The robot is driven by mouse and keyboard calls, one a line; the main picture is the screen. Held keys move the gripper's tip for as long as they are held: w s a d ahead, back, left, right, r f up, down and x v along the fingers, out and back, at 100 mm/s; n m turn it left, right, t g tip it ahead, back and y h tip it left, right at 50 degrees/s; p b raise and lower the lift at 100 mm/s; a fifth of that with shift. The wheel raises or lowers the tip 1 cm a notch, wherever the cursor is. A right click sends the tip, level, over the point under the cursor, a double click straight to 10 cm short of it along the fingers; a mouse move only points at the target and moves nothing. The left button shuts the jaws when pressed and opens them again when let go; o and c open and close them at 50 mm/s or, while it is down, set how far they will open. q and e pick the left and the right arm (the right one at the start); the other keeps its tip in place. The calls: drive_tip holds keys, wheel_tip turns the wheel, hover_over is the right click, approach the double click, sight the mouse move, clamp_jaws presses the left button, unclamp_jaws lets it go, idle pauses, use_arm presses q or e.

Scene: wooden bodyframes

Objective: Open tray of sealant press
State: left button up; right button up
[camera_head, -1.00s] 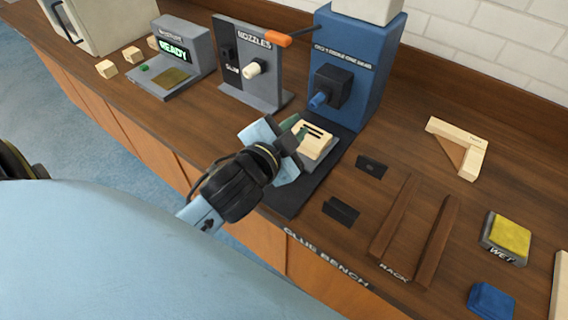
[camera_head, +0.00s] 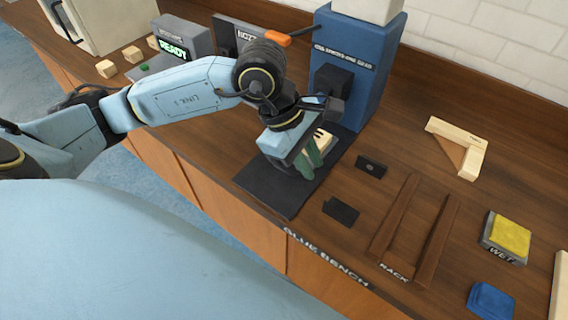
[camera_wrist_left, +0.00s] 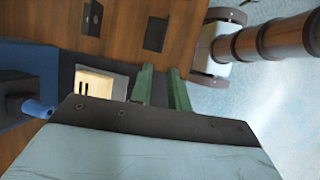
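The blue sealant press (camera_head: 350,62) stands at the back of the bench, with a black block on its front. A dark base plate (camera_head: 262,192) reaches from it toward the bench's front edge. A pale wooden slotted block (camera_head: 325,139) sits in front of the press, partly hidden by my gripper. In the wrist view the block (camera_wrist_left: 98,84) lies on a grey tray (camera_wrist_left: 104,68). My left gripper (camera_head: 308,161) points down at the near side of the block, green fingers apart, nothing seen between them. Whether it touches the tray cannot be told. My right gripper is not in view.
The nozzle stand (camera_head: 225,45) and the READY unit (camera_head: 185,42) are left of the press, partly behind my arm. Right are two small black stands (camera_head: 371,167), a brown rack (camera_head: 390,225), a wooden corner piece (camera_head: 465,160) and a yellow sponge (camera_head: 508,235).

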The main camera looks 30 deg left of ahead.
use_arm(q)
drive_tip(key=w+a+y, duration=0.2)
drive_tip(key=a+y, duration=0.2)
drive_tip(key=a, duration=0.4)
approach(285, 170)
drive_tip(key=shift+t+y, duration=0.3)
drive_tip(key=shift+t, duration=0.1)
drive_tip(key=f, duration=0.7)
drive_tip(key=shift+w+d+f, duration=0.3)
drive_tip(key=shift+w, duration=0.1)
clamp_jaws()
